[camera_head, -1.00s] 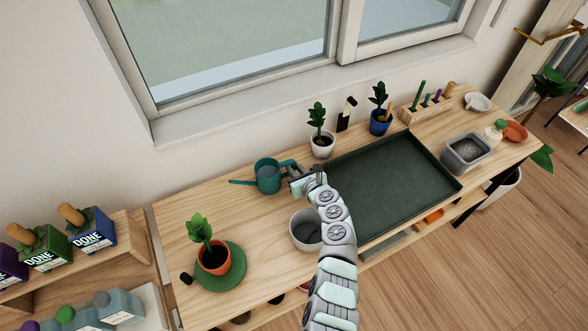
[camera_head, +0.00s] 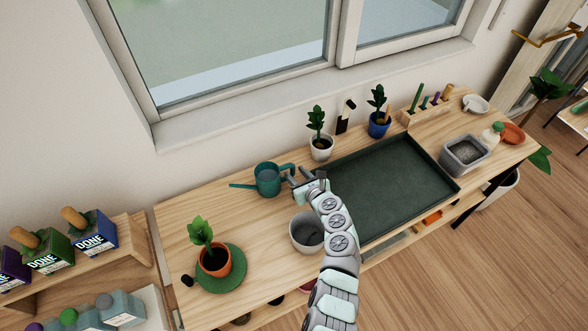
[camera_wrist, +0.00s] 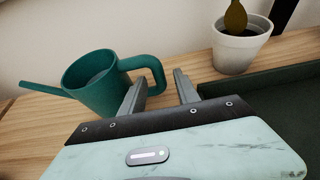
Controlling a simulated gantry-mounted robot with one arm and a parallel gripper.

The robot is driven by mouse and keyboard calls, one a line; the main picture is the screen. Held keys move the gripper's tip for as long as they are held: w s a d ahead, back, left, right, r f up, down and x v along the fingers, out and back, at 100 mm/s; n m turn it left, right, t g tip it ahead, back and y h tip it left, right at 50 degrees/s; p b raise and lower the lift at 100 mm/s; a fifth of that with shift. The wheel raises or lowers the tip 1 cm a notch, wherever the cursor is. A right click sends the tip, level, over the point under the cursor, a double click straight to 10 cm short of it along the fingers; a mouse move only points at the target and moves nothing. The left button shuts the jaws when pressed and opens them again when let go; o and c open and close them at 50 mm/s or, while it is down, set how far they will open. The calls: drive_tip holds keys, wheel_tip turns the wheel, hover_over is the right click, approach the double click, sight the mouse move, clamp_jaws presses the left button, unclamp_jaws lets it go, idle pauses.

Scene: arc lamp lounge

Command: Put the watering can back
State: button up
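The teal watering can (camera_head: 267,180) stands upright on the wooden bench, left of the dark tray, with its spout to the left and its handle to the right. My gripper (camera_head: 300,175) is just right of the handle. In the wrist view, the watering can (camera_wrist: 96,84) is ahead and to the left. My gripper's fingers (camera_wrist: 160,80) are spread apart with nothing held between them. The left finger overlaps part of the handle in that view; whether it touches cannot be told.
A grey pot (camera_head: 306,232) stands close below my gripper. The dark green tray (camera_head: 390,185) lies to the right. A white potted plant (camera_head: 321,150) stands behind. An orange potted plant (camera_head: 213,262) sits front left on a green saucer (camera_head: 236,279). Bench space left of the can is clear.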

drive_tip(key=p+v, duration=0.1)
drive_tip(key=v, duration=0.7)
drive_tip(key=shift+s+d+r+p, duration=0.1)
drive_tip(key=shift+p, duration=0.3)
drive_tip(key=shift+s+d+r, duration=0.1)
drive_tip(key=shift+s+d, duration=0.05)
drive_tip(key=shift+s, duration=0.35)
drive_tip(key=shift+s+r, duration=0.1)
drive_tip(key=shift+d, duration=0.15)
